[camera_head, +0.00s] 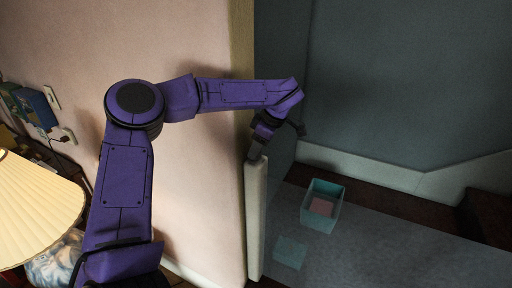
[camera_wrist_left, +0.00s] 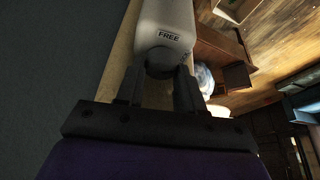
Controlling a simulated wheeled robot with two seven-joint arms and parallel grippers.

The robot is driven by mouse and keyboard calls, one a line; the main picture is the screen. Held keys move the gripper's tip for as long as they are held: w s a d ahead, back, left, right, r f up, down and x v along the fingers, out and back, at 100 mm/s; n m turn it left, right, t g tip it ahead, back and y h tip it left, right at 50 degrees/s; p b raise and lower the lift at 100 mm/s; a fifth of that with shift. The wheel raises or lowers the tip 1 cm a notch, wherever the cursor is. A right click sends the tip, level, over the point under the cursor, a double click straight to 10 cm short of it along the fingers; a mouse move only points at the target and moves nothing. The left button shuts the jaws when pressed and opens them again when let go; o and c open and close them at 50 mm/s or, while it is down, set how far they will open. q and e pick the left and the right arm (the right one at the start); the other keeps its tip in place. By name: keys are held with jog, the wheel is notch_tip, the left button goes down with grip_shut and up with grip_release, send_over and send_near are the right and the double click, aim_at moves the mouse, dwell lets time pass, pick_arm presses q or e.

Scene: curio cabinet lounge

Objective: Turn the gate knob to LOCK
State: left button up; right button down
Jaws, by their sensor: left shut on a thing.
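The white gate post (camera_head: 256,215) stands upright at the wall's end in the head view. In the left wrist view, the top of the white gate housing (camera_wrist_left: 165,18) carries a label reading FREE. The gate knob (camera_wrist_left: 160,62) is at its near end, between my fingers and partly hidden by them. My left gripper (camera_wrist_left: 158,82) is shut on the knob. In the head view my left gripper (camera_head: 256,152) is at the top of the post, and the knob cannot be made out there. My right gripper is in neither view.
A teal bin (camera_head: 311,211) with a pinkish thing inside stands on the floor beyond the gate. A teal square (camera_head: 290,252) shows nearer the post. A pale wall (camera_head: 200,170) runs beside my left arm. A lit lamp (camera_head: 35,208) stands at the left.

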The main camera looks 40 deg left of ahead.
pick_arm(q)
jog(key=shift+s+d+f+m, duration=0.1)
jog(key=shift+f+m, duration=0.15)
jog(key=shift+m, duration=0.15)
jog(key=shift+s+f+m+t, duration=0.1)
jog(key=shift+m+t, duration=0.4)
jog(key=shift+m, duration=0.75)
jog(key=shift+s+m+t, duration=0.1)
jog(key=shift+m+t, duration=0.4)
jog(key=shift+m, duration=0.75)
jog(key=o, duration=1)
jog(key=shift+w+d, duration=0.1)
jog(key=shift+w, duration=0.05)
jog(key=shift+r, duration=0.2)
